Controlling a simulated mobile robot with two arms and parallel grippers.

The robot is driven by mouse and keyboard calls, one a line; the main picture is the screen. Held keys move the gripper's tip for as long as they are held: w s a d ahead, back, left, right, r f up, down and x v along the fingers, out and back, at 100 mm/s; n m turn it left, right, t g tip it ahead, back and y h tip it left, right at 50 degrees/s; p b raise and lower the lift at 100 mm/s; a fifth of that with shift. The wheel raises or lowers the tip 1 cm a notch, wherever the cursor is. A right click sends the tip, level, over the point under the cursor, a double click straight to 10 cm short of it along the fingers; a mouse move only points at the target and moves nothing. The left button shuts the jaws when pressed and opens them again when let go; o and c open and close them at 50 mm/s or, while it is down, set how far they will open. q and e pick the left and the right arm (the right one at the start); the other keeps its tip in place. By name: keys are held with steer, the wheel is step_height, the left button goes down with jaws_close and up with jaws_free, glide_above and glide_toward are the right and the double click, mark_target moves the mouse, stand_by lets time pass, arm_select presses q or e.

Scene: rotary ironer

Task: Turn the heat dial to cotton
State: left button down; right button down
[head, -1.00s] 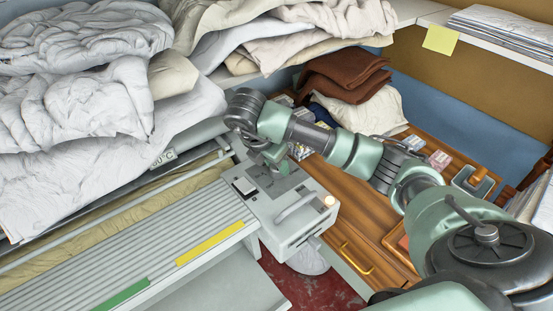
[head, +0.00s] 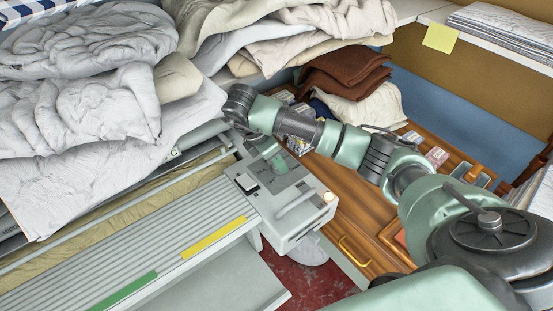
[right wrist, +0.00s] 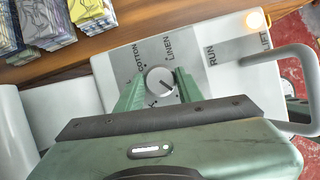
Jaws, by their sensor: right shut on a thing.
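The heat dial (right wrist: 157,77) is a round, pale knob on the ironer's light grey control panel (right wrist: 118,62), with a short dark pointer mark toward the lower right in the right wrist view. Around it, COTTON is printed at the upper left and LINEN at the upper right; a label at the lower left is mostly hidden. My right gripper (right wrist: 159,82) has its green fingers on both sides of the dial, shut on it. In the head view, my right gripper (head: 279,164) reaches down onto the panel and hides the dial. My left gripper is out of view.
A curved handle (head: 297,202) and a lit round lamp (head: 328,197) sit on the panel's right side. White bedding (head: 85,110) is piled left of the panel. A wooden cabinet (head: 345,205) with small packets stands to the right.

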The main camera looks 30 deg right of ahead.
steer(key=c, duration=0.9)
jaws_free()
